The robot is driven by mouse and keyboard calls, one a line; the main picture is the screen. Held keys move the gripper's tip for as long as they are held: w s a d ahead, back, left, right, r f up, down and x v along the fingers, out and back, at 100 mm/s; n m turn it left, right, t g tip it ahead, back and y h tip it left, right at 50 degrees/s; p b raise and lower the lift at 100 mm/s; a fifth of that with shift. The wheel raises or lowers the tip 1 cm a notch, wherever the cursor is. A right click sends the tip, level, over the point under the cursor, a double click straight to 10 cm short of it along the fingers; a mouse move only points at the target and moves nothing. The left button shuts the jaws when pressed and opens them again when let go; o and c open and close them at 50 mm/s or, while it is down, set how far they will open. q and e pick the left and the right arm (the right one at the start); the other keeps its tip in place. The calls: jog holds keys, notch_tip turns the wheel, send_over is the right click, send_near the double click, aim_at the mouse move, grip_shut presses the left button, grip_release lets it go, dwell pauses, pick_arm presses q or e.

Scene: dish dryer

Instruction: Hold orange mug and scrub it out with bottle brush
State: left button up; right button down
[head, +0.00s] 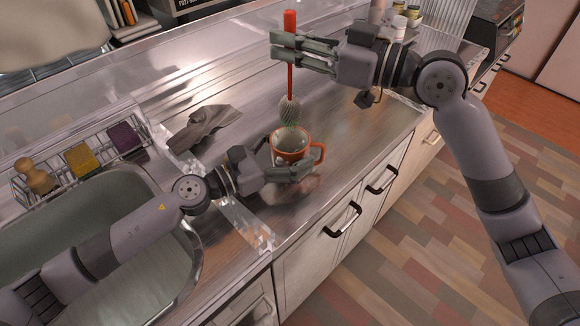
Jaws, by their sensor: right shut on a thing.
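The orange mug (288,157) stands upright at the counter's front edge, its handle to the right and its pale inside facing up. My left gripper (300,172) is at the mug, with fingers along its near lower side. I cannot tell whether they grip it or whether the mug touches the counter. My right gripper (289,52) is shut on the bottle brush (290,82) by its red handle. The brush hangs upright, with its pale bristle head directly above the mug. The tip is at about the mug's opening in the picture; how deep it reaches is unclear.
At left are a sink (105,205) and a wire rack (75,172) with sponges and a wooden brush. Jars (398,24) stand at the back right.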

pick_arm(q)
jog(key=shift+o, duration=0.7)
jog(key=v, duration=1.2)
